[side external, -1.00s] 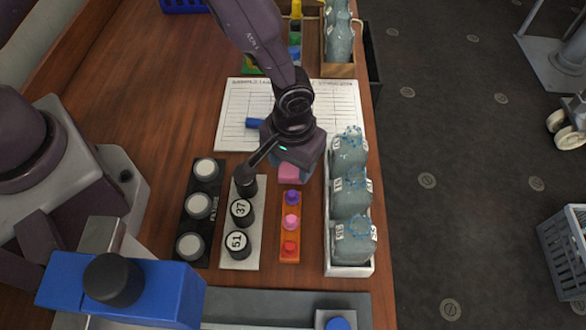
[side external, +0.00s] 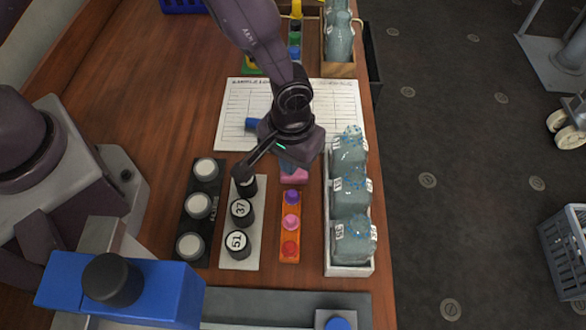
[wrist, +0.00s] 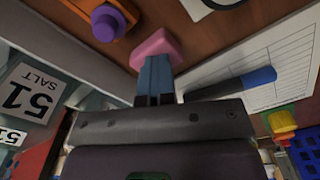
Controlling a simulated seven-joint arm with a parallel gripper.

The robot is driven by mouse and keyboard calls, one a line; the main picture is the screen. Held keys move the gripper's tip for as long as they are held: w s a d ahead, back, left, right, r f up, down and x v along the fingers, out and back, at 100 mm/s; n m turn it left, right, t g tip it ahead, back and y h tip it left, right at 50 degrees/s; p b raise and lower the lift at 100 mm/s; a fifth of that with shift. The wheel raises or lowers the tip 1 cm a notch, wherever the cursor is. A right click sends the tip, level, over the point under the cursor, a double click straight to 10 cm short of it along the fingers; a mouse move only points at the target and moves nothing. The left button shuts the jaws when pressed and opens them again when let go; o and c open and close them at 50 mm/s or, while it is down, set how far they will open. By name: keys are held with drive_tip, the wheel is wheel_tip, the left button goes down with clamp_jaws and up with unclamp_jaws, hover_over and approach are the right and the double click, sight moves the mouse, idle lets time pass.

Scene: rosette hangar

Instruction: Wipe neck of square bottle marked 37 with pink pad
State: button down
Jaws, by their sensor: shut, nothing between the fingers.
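Three pale square bottles with blue specks around their necks stand in a white tray (side external: 348,268) along the table's right edge. Their labels are too small to read in the side view, so I cannot tell which is marked 37. In the wrist view, one bottle label (wrist: 27,92) reads 51 SALT. My gripper (side external: 291,168) is left of the far bottle, its blue fingers (wrist: 155,78) shut. The pink pad (wrist: 157,46) is right at the fingertips, not between them; it also shows in the side view (side external: 295,176). Whether it touches them is unclear.
An orange strip (side external: 290,258) with purple, pink and red knobs lies near my gripper. A paper sheet (side external: 335,100) bears a blue-ended pen (wrist: 258,78).

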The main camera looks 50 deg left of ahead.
drive_tip(key=shift+r, duration=1.25)
drive_tip(key=c, duration=0.9)
unclamp_jaws()
drive_tip(key=shift+r, duration=0.1)
drive_tip(key=shift+r, duration=2.9)
